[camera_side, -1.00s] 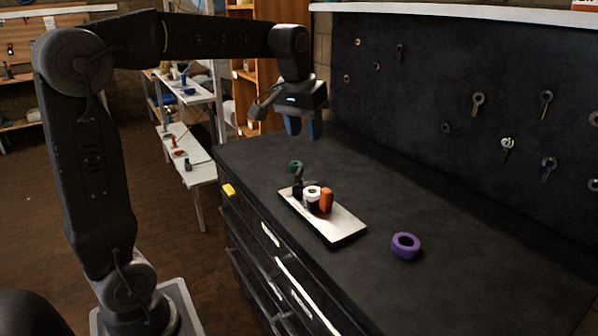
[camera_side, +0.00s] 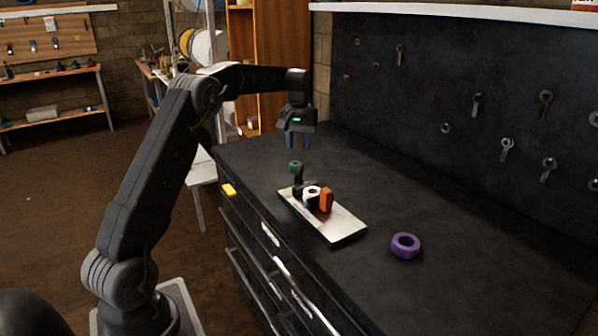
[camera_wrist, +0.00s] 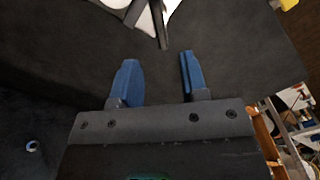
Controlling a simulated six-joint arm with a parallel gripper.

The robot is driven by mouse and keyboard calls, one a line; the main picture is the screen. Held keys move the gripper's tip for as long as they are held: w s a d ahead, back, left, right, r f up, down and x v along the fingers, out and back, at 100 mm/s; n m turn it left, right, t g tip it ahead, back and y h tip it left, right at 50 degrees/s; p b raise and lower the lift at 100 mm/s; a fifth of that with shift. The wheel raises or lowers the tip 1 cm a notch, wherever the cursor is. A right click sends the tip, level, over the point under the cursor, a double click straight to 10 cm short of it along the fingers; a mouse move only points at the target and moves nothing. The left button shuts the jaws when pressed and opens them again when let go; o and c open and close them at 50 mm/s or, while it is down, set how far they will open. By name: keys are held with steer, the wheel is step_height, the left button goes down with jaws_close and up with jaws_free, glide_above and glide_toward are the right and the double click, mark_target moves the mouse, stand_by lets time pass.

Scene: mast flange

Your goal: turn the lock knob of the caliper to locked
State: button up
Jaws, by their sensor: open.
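On a pale plate (camera_side: 335,228) on the dark bench stands a small group of parts: a black upright piece (camera_side: 299,176), a white ring-shaped part (camera_side: 312,194) and an orange block (camera_side: 326,200). I take this group for the caliper. I cannot tell which part is its lock knob or how it is turned. My gripper (camera_side: 297,146) is open and empty, pointing down above the bench, beyond the group. In the wrist view the blue fingers of my gripper (camera_wrist: 160,72) stand apart, with a dark bar (camera_wrist: 159,24) beyond them near the top edge.
A small green piece (camera_side: 295,166) stands just behind the group. A purple ring (camera_side: 405,246) lies to the right of the plate. A yellow block (camera_side: 229,190) sits at the bench's left edge. Tools hang on the dark back panel. The bench's right side is mostly clear.

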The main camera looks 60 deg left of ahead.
mark_target(299, 170)
step_height(299, 170, down, 9)
steer(key=shift+f, duration=0.1)
stand_by(0.4)
jaws_close()
